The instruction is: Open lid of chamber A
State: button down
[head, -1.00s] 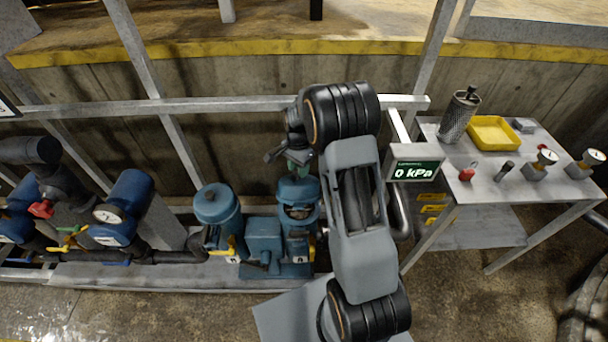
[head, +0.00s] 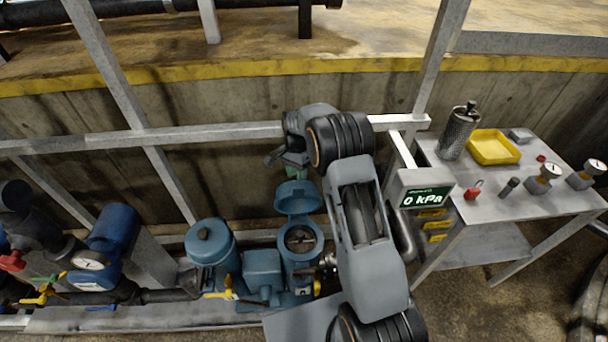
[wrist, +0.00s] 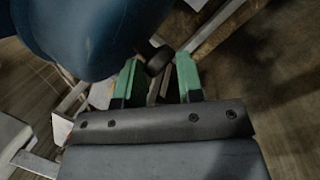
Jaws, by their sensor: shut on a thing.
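The right blue chamber (head: 301,257) stands with its round mouth uncovered, and its dark inside shows. Its blue lid (head: 298,197) is tilted up steeply at the far side of the mouth. My gripper (head: 295,170) is at the lid's upper edge, partly hidden by my arm. In the wrist view, the green fingers (wrist: 157,65) are shut on the dark lid knob (wrist: 159,60), with the blue lid (wrist: 85,35) close beside them. The left blue chamber (head: 213,248) has its lid (head: 209,231) closed. I cannot read the chamber labels.
A kPa display (head: 427,199) reads 0 just right of my arm. A metal rail (head: 200,133) runs behind the lid. A steel table (head: 490,180) at the right holds a yellow tray (head: 493,158) and gauges. Blue valves and pipes (head: 100,240) stand at left.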

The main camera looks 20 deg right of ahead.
notch_tip(320, 180, down, 2)
jog(key=shift+a+f, duration=0.1)
jog(key=shift+a, duration=0.05)
dwell(0.3)
jog(key=c, duration=0.7)
grip_release()
jog(key=shift+a, duration=0.2)
jog(key=shift+c, duration=0.2)
jog(key=shift+d, duration=0.15)
jog(key=shift+w+r, duration=0.1)
jog(key=shift+r, duration=0.3)
jog(key=b+v, duration=0.1)
jog(key=v, duration=1.4)
jog(key=shift+w, duration=0.1)
